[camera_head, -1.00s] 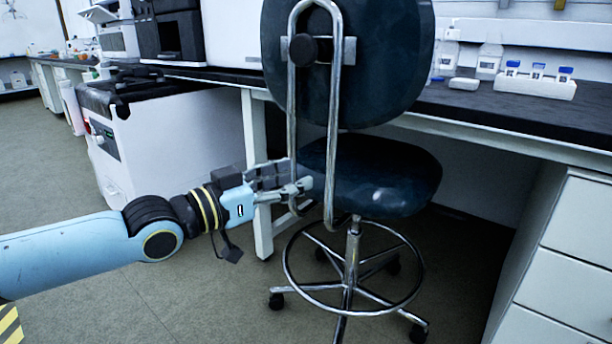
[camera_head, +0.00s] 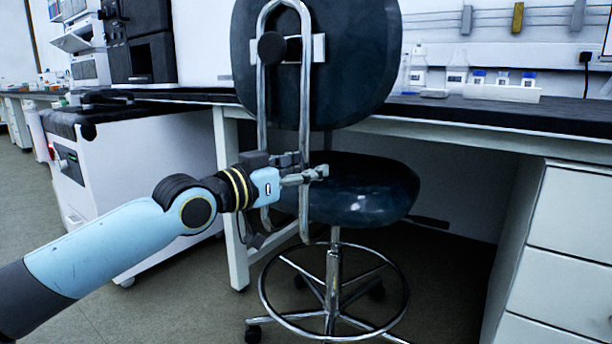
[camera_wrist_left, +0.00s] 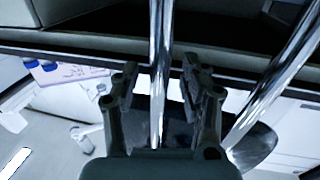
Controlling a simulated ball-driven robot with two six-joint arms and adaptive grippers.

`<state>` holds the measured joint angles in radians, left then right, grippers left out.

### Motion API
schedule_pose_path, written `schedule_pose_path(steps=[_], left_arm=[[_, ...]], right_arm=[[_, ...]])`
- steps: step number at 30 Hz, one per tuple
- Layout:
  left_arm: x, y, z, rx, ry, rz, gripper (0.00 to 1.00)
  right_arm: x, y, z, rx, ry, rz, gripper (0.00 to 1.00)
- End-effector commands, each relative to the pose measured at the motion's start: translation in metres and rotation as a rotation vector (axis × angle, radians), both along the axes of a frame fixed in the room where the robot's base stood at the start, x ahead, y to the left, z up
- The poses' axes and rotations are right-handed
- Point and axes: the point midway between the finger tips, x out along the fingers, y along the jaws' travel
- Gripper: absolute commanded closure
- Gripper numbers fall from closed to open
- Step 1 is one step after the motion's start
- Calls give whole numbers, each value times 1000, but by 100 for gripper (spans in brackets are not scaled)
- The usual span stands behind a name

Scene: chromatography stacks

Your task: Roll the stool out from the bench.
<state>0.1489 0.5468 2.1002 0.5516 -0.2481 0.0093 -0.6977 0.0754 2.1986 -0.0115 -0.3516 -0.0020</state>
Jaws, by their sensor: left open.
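The stool has a dark blue backrest (camera_head: 365,55), a dark seat (camera_head: 370,190) and a chrome base with a foot ring and casters. A bent chrome tube frame (camera_head: 305,110) runs down behind the backrest. The stool stands upright at the bench, its seat partly under the bench top. My left gripper (camera_head: 308,170) is open at the lower part of this frame, beside the seat. In the left wrist view, one chrome tube (camera_wrist_left: 158,40) runs between the open fingers of the left gripper (camera_wrist_left: 160,78), and a second tube (camera_wrist_left: 280,75) slants to the right. My right gripper is out of view.
The bench (camera_head: 470,108) with a black top runs behind the stool. White drawers (camera_head: 565,230) stand close on the right, and a white cabinet unit (camera_head: 130,160) stands on the left. Bottles and a rack (camera_head: 500,92) sit on the bench. Floor shows free at the lower left.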

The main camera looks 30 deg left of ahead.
Motion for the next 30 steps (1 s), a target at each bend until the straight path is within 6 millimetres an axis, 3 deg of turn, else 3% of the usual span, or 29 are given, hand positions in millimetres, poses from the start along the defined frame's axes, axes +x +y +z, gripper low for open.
schedule_pose_path(steps=[12,22,30], left_arm=[[3,-1,1,1,-1,0,56],[3,-1,0,1,0,0,100],[2,-1,0,1,0,0,100]], right_arm=[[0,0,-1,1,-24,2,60],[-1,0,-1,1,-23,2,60],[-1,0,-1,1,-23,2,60]])
